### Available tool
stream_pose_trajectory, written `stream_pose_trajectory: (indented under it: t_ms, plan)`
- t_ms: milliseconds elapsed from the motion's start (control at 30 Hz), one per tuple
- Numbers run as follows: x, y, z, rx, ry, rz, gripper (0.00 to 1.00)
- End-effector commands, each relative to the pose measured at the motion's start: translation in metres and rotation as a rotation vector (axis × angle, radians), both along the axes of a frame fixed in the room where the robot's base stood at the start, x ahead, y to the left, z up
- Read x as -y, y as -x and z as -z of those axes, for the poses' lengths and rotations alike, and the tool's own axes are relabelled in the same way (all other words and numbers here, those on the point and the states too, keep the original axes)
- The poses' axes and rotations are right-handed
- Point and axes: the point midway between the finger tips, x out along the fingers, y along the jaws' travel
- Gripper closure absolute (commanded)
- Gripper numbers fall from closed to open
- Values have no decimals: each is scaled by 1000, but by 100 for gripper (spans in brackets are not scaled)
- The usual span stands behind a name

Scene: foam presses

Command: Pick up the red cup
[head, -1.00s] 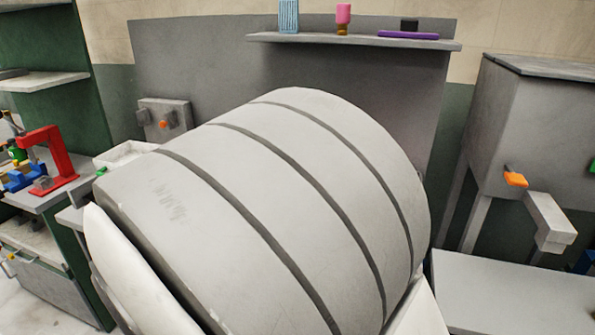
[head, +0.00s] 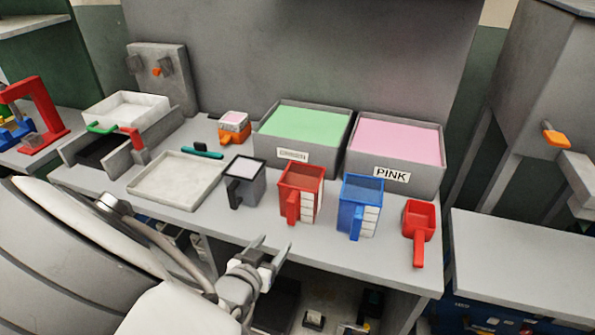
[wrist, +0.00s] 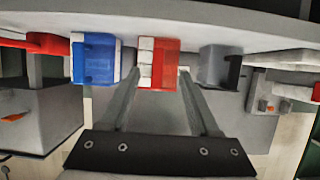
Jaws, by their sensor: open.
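The red cup (head: 301,190) stands upright on the table's front part, with a red handle facing front and white marks on its side. It also shows in the wrist view (wrist: 166,66), lined up between my fingertips in the picture. My gripper (head: 272,247) is open and empty, in front of the table edge and slightly left of the cup. In the head view it is apart from the cup. In the wrist view the open fingers (wrist: 158,74) point towards the cup.
A blue cup (head: 361,205) stands close right of the red cup, a dark grey cup (head: 245,185) left. A red scoop (head: 421,216) lies further right. Green (head: 305,130) and pink (head: 396,145) bins stand behind. A pale tray (head: 178,182) is at left.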

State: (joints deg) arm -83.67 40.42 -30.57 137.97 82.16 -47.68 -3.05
Motion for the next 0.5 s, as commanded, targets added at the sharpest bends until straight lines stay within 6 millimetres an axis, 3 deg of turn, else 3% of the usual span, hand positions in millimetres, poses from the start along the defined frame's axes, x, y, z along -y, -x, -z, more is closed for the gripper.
stream_pose_trajectory:
  t_ms: [233, 500]
  plan:
    - [18, -47, 23, 0, 2, 2, 38]
    - [25, -68, 30, -1, 1, 0, 38]
